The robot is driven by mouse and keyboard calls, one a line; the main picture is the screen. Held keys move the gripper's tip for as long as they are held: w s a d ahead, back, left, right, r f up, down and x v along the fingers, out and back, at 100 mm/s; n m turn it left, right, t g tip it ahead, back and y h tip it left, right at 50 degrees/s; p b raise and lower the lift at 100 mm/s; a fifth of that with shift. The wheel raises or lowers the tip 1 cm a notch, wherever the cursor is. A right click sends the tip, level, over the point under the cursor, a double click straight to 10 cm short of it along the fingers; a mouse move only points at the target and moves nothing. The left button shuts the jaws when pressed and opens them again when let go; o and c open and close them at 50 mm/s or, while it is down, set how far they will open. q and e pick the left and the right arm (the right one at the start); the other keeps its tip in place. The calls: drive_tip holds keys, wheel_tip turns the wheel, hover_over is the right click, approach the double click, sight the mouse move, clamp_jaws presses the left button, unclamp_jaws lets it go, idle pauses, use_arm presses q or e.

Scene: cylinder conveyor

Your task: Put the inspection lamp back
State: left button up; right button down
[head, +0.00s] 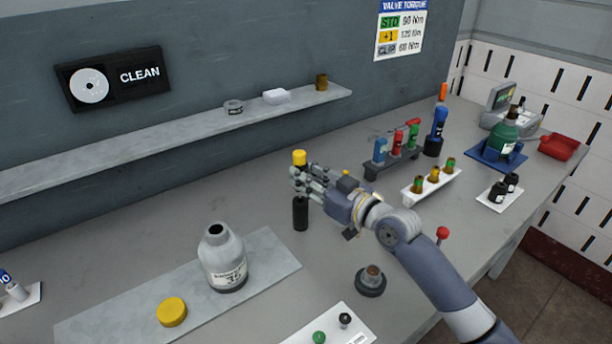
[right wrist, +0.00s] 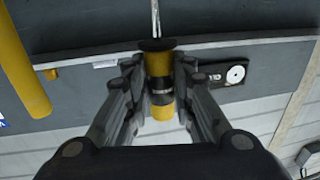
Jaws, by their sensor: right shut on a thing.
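The inspection lamp appears to be the slim upright tool with a yellow top (head: 299,158) and a black lower part (head: 300,213). My right gripper (head: 309,183) is shut around its middle, over the bench. Whether its lower end touches the bench is not clear. In the right wrist view, the tool (right wrist: 159,66) stands between the fingers (right wrist: 160,95), yellow with black bands. My fingers hide part of its middle in the head view. My left gripper is not in view.
A grey bottle (head: 223,262) and a yellow cap (head: 171,312) rest on a grey mat (head: 105,322). A round dark base (head: 370,286) stands near my right forearm. Behind are a tool rack (head: 378,170), a white tray (head: 412,198) and a wall shelf (head: 150,138).

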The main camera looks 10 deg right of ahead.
drive_tip(key=shift+f+b, duration=1.9)
drive_tip(key=shift+f, duration=0.45)
drive_tip(key=c, duration=1.3)
unclamp_jaws()
drive_tip(key=shift+r, duration=0.1)
drive_tip(key=shift+r+p, duration=2.65)
drive_tip(key=shift+r, duration=0.3)
